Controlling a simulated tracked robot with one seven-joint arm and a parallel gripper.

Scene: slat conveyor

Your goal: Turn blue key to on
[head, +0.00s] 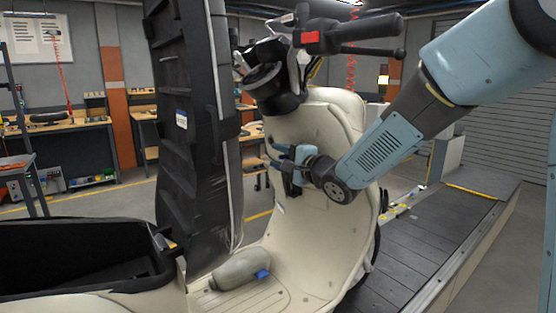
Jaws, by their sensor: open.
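A cream scooter (330,120) stands with its inner leg shield facing me. I cannot make out a key or lock between or beside the fingers; the gripper and wrist cover part of the panel there. A small blue piece (262,274) shows at the end of a grey-beige rounded cylinder (238,270) lying on the scooter's footboard, well below my gripper. I cannot tell whether this blue piece is the key.
The raised black seat underside (188,120) stands upright left of my gripper. The handlebar (355,30) with a red switch is above it. The open black storage bay (70,262) is at lower left. The slat conveyor (420,240) runs to the right. Workbenches (70,150) stand behind.

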